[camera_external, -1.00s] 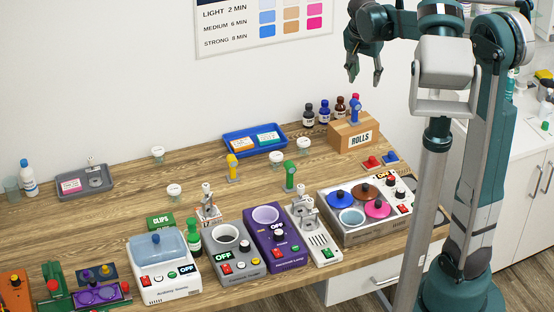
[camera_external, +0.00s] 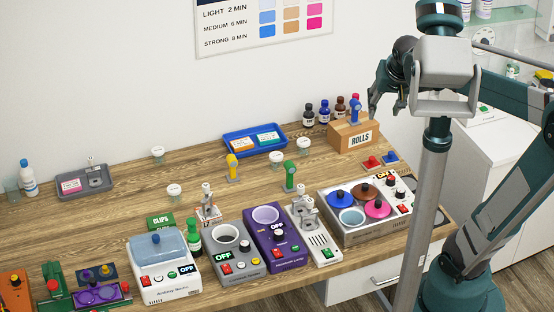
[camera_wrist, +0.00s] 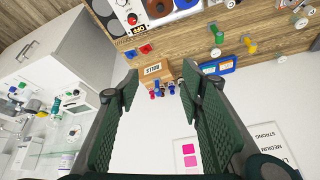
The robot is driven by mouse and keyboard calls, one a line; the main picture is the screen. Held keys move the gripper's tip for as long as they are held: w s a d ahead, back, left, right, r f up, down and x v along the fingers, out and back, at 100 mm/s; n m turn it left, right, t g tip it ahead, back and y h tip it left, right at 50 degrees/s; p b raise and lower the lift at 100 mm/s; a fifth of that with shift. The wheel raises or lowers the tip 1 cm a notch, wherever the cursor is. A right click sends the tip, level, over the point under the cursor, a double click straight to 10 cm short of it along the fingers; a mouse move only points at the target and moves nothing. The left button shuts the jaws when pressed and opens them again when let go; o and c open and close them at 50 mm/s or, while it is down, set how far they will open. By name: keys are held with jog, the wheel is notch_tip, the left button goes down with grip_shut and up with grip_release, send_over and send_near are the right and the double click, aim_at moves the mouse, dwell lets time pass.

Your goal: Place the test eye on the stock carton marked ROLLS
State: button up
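The brown stock carton marked ROLLS (camera_external: 352,136) stands at the back right of the wooden table; it also shows in the wrist view (camera_wrist: 154,70). A small blue upright piece (camera_external: 355,112) stands on its top. A similar yellow piece (camera_external: 233,168) and a green piece (camera_external: 290,177) stand on the table to the left. I cannot tell which of these, if any, is the test eye. My gripper (camera_external: 386,109) is open and empty, above and to the right of the carton. In the wrist view its spread fingers (camera_wrist: 161,77) frame the carton, with nothing between them.
Several dark bottles (camera_external: 324,114) stand behind the carton. A blue tray (camera_external: 226,139) and small white-lidded jars (camera_external: 304,145) lie to its left. Red and blue pieces (camera_external: 371,163) lie in front, before a heater unit with coloured lids (camera_external: 376,209). Bare wood shows at the left middle.

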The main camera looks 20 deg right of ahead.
jog(key=s+a+f+n+t, duration=0.1)
jog(key=s+f+n, duration=0.1)
jog(key=s, duration=0.3)
jog(key=s+a+f+n+y, duration=0.1)
jog(key=s+f+n, duration=0.1)
jog(key=s, duration=0.4)
jog(key=shift+s+a+f+t, duration=0.3)
jog(key=shift+f+t, duration=0.1)
jog(key=shift+f, duration=0.25)
